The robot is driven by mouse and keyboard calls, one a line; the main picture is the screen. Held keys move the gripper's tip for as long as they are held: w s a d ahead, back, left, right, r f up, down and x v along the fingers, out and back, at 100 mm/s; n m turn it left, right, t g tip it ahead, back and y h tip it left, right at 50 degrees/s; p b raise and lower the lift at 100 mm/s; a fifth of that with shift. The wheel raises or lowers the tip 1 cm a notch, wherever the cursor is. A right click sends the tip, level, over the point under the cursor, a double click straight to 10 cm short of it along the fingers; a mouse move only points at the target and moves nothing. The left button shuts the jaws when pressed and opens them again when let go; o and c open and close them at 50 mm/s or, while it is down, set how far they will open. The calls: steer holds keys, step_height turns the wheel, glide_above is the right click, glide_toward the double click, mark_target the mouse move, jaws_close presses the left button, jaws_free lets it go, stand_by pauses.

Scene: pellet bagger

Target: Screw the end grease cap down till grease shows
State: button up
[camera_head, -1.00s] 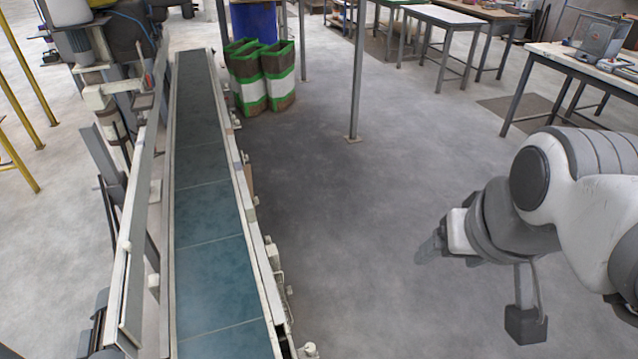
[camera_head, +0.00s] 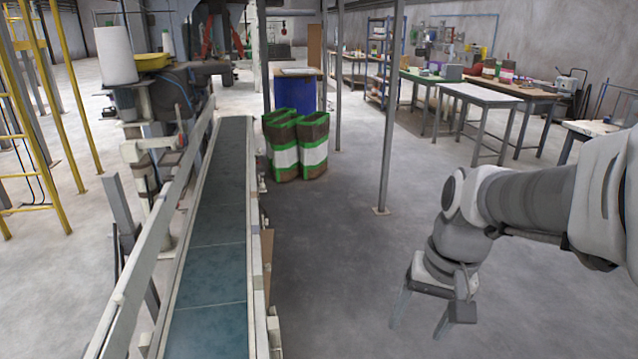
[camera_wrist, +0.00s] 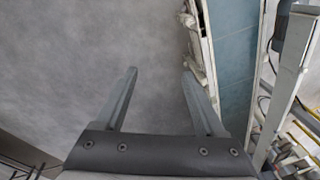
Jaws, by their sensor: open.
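My gripper (camera_head: 420,309) hangs open and empty at the lower right in the head view, above bare floor and to the right of the conveyor (camera_head: 206,270). In the wrist view my gripper (camera_wrist: 160,82) shows two spread fingers with only grey floor between them. The conveyor edge (camera_wrist: 204,50) runs just right of the fingers there, with small pale fittings along it. In the head view, small pale fittings (camera_head: 273,330) also line the conveyor's right side rail. I cannot tell which of these, if any, is the end grease cap.
Green, white and brown sacks (camera_head: 298,145) and a blue drum (camera_head: 296,92) stand beyond the conveyor. A steel post (camera_head: 390,110) rises from the floor. Tables (camera_head: 480,95) stand at the back right.

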steer(key=w+f+m+g+y+b, duration=0.3)
steer(key=w+f+b, duration=0.1)
steer(key=f, duration=1)
steer(key=w+f+m+g+y+b, duration=0.2)
steer(key=w+f+y+b, duration=0.15)
steer(key=f, duration=1.05)
steer(key=s+a+f+m+t+y+b, duration=0.1)
steer(key=a+f+m+y+b, duration=0.2)
steer(key=f, duration=0.8)
steer(key=a+f+m+t+y+b, duration=0.1)
steer(key=a+f+m+y+b, duration=0.2)
steer(key=f, duration=0.8)
steer(key=s+a+f+m+t+y+b, duration=0.1)
steer(key=a+f+m+t+y+b, duration=0.2)
steer(key=f, duration=0.7)
steer(key=a+m+g+y+b, duration=0.1)
steer(key=a+b, duration=0.1)
steer(key=a, duration=1.4)
steer(key=shift+f, duration=0.1)
steer(key=shift+c, duration=0.3)
jaws_close()
